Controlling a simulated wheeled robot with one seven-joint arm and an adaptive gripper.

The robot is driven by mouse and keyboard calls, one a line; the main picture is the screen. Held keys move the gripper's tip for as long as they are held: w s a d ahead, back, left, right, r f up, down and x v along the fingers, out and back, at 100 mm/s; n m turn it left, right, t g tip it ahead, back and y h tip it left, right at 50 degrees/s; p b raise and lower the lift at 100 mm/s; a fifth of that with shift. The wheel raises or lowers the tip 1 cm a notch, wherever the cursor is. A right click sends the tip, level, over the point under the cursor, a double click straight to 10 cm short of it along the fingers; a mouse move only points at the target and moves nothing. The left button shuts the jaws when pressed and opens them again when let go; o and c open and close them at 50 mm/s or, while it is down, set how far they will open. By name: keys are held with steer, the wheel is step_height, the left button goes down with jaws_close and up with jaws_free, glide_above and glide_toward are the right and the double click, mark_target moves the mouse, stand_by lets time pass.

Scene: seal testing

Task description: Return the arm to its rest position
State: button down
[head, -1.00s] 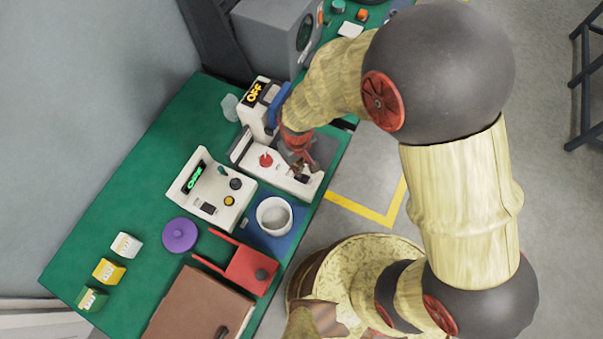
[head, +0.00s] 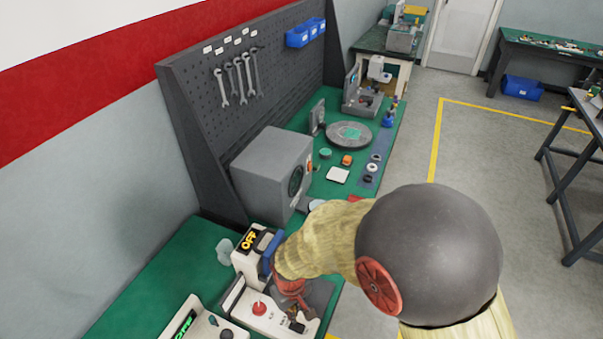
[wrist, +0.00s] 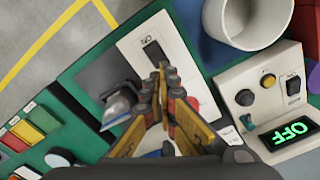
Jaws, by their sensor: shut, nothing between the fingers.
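My arm bends down from the right in the head view, with a dark round joint (head: 430,255) and a pale sleeved link. My gripper (head: 298,308) is low over the white base of a bench machine; the arm partly covers it there. In the wrist view my gripper (wrist: 165,75) shows its yellow and dark fingers drawn together, with nothing held. The machine's white base (wrist: 130,45) lies below the fingertips, with a black rocker switch (wrist: 153,50). Whether the fingers touch it I cannot tell. The machine (head: 248,265) shows a yellow OFF display and has a red knob (head: 259,308).
A control box (wrist: 290,130) with a green OFF display stands beside the machine, near a white cup (wrist: 245,20). A grey box (head: 272,170) and a round grey plate (head: 349,135) stand farther back on the green bench. Open floor (head: 480,150) lies right.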

steer(key=shift+s+d, duration=0.2)
steer(key=shift+s, duration=0.1)
steer(key=s+d+r+m+t+b, duration=0.2)
steer(key=s+d+r+m+b, duration=0.1)
steer(key=d+r, duration=0.8)
steer(key=s+d+r+m+t+b, duration=0.3)
steer(key=d+r, duration=0.8)
steer(key=r, duration=0.4)
steer(key=shift+s+d+r+m+t, duration=0.25)
steer(key=shift+s+m, duration=0.2)
steer(key=shift+m, duration=0.25)
